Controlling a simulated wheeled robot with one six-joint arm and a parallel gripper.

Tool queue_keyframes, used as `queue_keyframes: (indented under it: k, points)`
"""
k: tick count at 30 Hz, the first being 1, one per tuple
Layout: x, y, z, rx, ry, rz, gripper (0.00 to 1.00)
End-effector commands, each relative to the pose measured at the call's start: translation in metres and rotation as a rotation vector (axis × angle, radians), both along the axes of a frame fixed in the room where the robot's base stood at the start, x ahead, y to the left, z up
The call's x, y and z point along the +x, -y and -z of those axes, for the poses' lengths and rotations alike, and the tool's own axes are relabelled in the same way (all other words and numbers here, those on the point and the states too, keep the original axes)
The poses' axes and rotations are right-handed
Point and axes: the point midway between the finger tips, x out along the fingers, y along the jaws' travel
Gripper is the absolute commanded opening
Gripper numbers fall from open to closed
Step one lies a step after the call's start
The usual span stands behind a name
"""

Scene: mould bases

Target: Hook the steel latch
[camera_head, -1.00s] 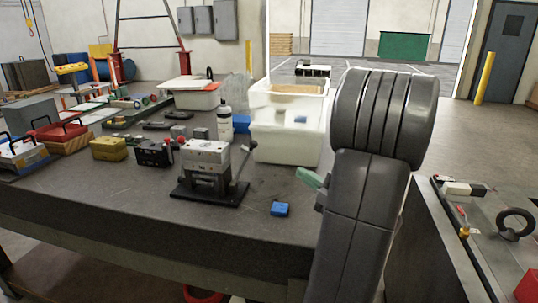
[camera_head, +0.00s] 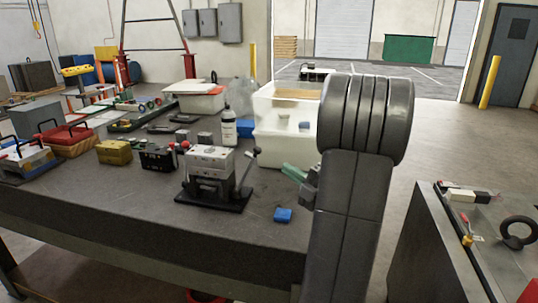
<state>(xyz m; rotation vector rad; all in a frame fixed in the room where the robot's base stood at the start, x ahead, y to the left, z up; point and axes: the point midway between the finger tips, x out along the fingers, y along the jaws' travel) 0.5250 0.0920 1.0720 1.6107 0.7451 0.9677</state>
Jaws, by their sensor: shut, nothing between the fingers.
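A silver mould base (camera_head: 211,160) stands upright on a black plate (camera_head: 214,200) near the front edge of the dark bench. A lever (camera_head: 247,166) with a dark knob rises at its right side. I cannot make out a separate steel latch at this size. My gripper (camera_head: 291,171) has greenish fingers and shows partly at the left side of my grey arm. It is shut and empty, above the bench, to the right of the mould base and apart from it. The rest of my gripper is hidden behind the arm.
A white bin (camera_head: 278,145) and a white bottle (camera_head: 228,127) stand behind. A black box (camera_head: 158,158) and a yellow box (camera_head: 114,152) sit to the left. Another bench (camera_head: 440,235) is at the right.

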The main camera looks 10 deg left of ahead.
Motion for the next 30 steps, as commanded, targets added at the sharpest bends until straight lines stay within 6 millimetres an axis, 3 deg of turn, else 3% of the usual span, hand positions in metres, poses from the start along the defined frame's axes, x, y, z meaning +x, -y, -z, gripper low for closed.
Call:
queue_keyframes:
  k: [9, 15, 30]
  points:
    - [0.024, -0.045, -0.014, 0.001, -0.001, -0.003, 0.00]
    - [0.035, -0.063, -0.017, 0.001, -0.001, -0.001, 0.00]
    - [0.039, -0.069, -0.017, -0.001, -0.001, 0.001, 0.00]
